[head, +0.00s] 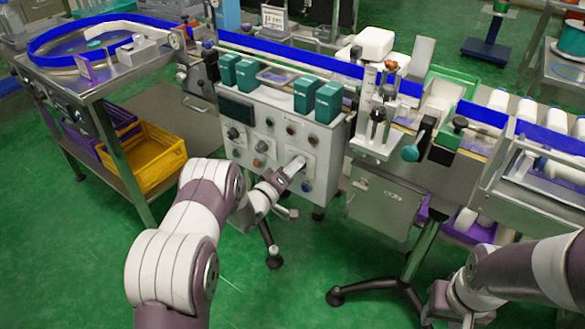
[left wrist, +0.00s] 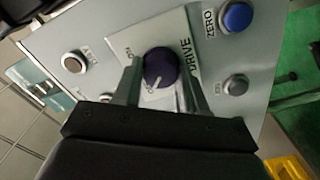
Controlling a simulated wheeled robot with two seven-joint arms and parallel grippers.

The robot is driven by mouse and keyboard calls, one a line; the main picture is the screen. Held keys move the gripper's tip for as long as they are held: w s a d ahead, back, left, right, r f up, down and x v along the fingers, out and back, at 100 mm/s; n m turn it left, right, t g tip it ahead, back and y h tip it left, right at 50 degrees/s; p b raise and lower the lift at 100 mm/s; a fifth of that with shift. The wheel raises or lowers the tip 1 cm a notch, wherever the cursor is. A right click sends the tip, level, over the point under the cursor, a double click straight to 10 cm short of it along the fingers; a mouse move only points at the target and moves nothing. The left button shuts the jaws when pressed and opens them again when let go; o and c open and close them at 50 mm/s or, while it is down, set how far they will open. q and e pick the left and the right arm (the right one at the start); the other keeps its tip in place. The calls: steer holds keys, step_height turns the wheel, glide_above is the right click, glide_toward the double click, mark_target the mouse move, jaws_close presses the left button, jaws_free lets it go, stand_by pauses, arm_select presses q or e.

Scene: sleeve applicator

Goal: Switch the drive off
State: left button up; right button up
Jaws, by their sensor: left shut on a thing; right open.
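The drive switch is a dark purple round knob (left wrist: 160,66) on a pale plate marked DRIVE (left wrist: 187,58), in the left wrist view. Its white pointer line faces the bottom of that picture; the small position lettering is too blurred to read. My left gripper (left wrist: 160,84) has one finger on each side of the knob and is shut on it. In the head view my left gripper (head: 290,178) is at the lower right of the control cabinet's front (head: 262,125) and hides the knob. My right gripper (head: 442,310) is low at the right, open and away from the cabinet.
A blue ZERO button (left wrist: 237,17) and other round buttons sit close around the knob. Teal boxes (head: 305,94) stand on the cabinet. A conveyor with blue rails (head: 480,117) runs right. A yellow crate (head: 150,160) is at left. Green floor (head: 260,290) is open in front.

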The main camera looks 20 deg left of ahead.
arm_select(q)
steer(key=o, duration=1.1)
steer(key=shift+c, duration=0.2)
steer(key=p+v, duration=0.2)
steer(key=v, duration=1)
steer(key=shift+s, duration=0.35)
steer(key=shift+a, duration=0.15)
